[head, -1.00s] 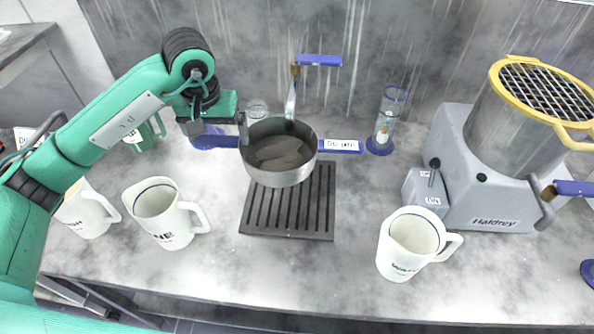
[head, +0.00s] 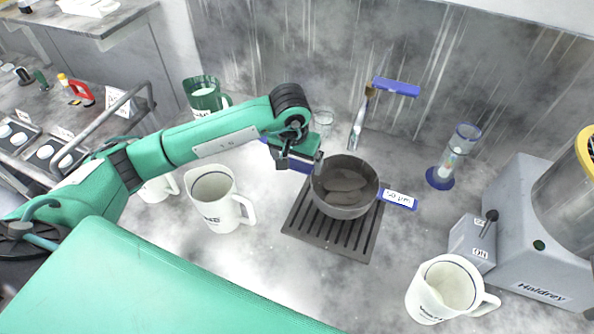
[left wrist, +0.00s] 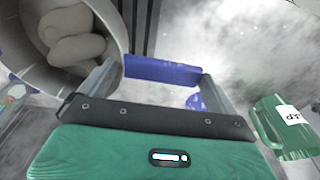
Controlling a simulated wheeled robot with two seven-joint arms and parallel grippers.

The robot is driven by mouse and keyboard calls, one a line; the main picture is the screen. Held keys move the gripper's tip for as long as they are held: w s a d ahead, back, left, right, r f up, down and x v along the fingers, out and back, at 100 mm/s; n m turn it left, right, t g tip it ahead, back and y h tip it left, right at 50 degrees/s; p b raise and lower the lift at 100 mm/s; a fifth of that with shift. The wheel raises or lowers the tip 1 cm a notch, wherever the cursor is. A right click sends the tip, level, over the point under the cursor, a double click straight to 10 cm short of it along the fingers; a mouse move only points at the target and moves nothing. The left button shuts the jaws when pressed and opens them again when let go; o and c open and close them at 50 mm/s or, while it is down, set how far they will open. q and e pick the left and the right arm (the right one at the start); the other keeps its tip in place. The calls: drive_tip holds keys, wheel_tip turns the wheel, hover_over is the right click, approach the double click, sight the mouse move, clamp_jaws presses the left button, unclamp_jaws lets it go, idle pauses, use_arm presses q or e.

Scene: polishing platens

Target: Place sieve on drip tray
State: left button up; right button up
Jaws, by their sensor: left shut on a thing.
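The sieve (head: 343,187) is a grey round pan with blue handles on two sides and grey contents inside. It is over the back part of the black slotted drip tray (head: 330,240) and looks level. I cannot tell whether its base touches the tray. My left gripper (head: 300,163) is shut on the sieve's left blue handle, close to the pan wall. In the left wrist view the handle (left wrist: 163,70) lies between the two fingers (left wrist: 160,82), and the pan (left wrist: 115,50) is at upper left. My right gripper is not in view.
White jugs (head: 218,200) (head: 445,287) stand left and right of the tray. A green jug (head: 203,95), a glass (head: 322,121) and a blue-based cylinder (head: 447,170) stand behind. A blue-handled brush (head: 368,105) is at the back wall. A grey machine (head: 535,230) is at right.

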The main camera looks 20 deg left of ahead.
use_arm(q)
wheel_tip(320, 180, down, 2)
drive_tip(key=shift+f, duration=0.1)
drive_tip(key=shift+f+p, duration=0.85)
drive_tip(key=shift+f, duration=1.35)
drive_tip(key=o, duration=1)
drive_tip(key=shift+o, duration=0.4)
drive_tip(key=shift+r, duration=0.1)
wheel_tip(320, 180, up, 12)
drive_tip(key=s+b, duration=0.2)
drive_tip(key=b, duration=0.2)
drive_tip(key=shift+b, duration=0.3)
